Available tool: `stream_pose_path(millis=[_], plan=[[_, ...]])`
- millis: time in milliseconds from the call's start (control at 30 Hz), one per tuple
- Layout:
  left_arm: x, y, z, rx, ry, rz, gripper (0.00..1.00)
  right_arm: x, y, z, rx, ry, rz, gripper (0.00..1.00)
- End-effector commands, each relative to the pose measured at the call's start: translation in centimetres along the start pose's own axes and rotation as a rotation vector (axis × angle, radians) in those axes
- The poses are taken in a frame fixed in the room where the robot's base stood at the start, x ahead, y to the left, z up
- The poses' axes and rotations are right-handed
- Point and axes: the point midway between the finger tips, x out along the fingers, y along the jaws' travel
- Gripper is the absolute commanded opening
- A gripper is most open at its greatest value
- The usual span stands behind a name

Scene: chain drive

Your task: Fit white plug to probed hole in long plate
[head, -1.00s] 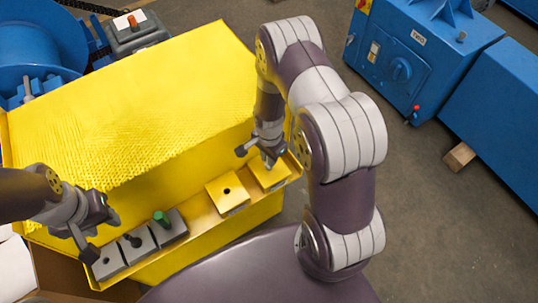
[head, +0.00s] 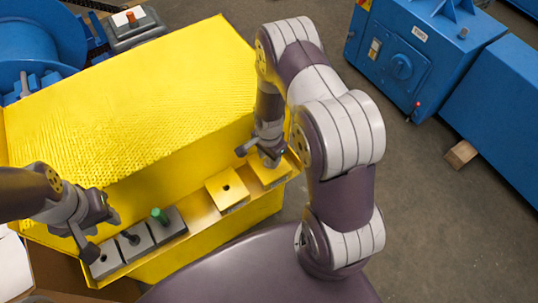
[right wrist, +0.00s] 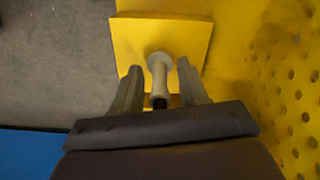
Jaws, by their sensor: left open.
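A white plug (right wrist: 159,78) with a wide round end and a dark opposite end shows in the right wrist view, at a square yellow plate (right wrist: 190,36). My right gripper (right wrist: 159,66) has its fingers on either side of the plug, with a narrow gap at each side. I cannot tell whether the plug sits in a hole. In the head view my right gripper (head: 256,157) is at the rightmost yellow plate (head: 268,173), and the plug is hidden. My left gripper (head: 100,236) is open and empty above the grey blocks at the left end.
A yellow ledge (head: 195,217) carries a yellow plate with an open hole (head: 226,189), a grey block with a green plug (head: 158,215), one with a dark plug (head: 131,238) and one with a hole (head: 104,262). The tall yellow housing (head: 140,90) stands behind. Blue machinery (head: 400,60) stands right.

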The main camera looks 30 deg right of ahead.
Motion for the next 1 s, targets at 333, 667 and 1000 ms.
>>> stream_pose_path(millis=[333, 667, 1000], plan=[[0.0, 0.0, 0.0, 0.000, 0.000, 0.000, 0.43, -0.4, 0.0, 0.0, 0.000, 0.000, -0.001, 0.48], [0.0, 0.0, 0.0, 0.000, 0.000, 0.000, 0.43, -7.2, -0.1, -0.1, 0.000, 0.002, -0.005, 0.48], [0.0, 0.0, 0.0, 0.000, 0.000, 0.000, 0.43, -12.5, 0.0, 0.0, 0.000, 0.001, -0.001, 0.48]])
